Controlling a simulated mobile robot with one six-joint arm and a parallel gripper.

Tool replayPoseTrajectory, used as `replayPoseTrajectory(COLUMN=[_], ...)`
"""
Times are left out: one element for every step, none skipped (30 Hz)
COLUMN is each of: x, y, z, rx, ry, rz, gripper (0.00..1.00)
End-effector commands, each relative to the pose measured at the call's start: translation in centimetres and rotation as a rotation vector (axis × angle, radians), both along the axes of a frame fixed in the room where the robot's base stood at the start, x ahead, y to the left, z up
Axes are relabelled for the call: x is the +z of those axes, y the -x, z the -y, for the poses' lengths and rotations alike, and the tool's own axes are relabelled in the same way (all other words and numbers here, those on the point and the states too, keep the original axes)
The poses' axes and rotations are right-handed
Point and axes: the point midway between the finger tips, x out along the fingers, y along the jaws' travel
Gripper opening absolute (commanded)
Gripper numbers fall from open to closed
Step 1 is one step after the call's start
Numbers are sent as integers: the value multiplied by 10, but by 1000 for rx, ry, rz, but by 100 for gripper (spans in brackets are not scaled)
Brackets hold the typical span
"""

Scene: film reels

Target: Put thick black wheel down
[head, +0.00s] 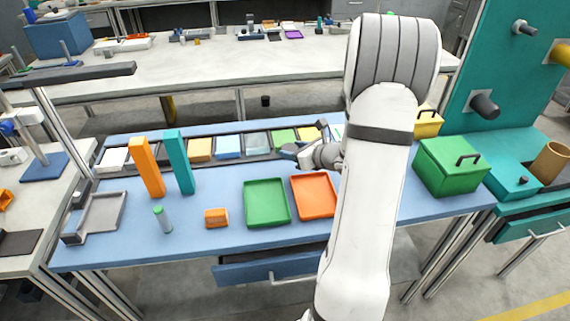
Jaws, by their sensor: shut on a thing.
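My gripper (299,151) is over the back middle of the blue table, just above the row of bins. It points left and is shut on a small dark thing, which I take for the thick black wheel (289,148). The wheel is small in this view and its outline merges with the fingers. I cannot tell whether it touches a bin below. A green tray (267,222) and an orange tray (333,205) lie in front of the gripper.
An orange block (147,167) and a teal block (180,162) stand upright at left, near a green-topped cylinder (162,219) and a small orange box (216,218). A green lidded box (451,166) is at right, below a teal panel (500,70) with pegs.

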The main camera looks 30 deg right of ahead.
Motion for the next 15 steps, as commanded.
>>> replayPoseTrajectory(x=[-11,-16,-21,-23,-25,-27,-29,-31,-35,-39,-43,-49,-54,-58,-62], y=[0,0,0,0,0,0,0,0,0,0,0,0,0,0,0], z=[0,0,-1,-1,-1,-1,-1,-1,-1,-1,-1,-1,-1,-1,-1], rx=[-1,-1,1,1,1,1,1,1,1,1,1,2,2,2,2], ry=[-3,-3,-3,-2,-2,-2,-2,-1,-1,-2,-2,-2,-3,-3,-3], rz=[-3,-3,-2,-1,1,1,1,0,0,-2,-2,-3,-2,-2,-1], gripper=[26,26,26,26,26,26,26,26,26,26,26,26,26,26,26])
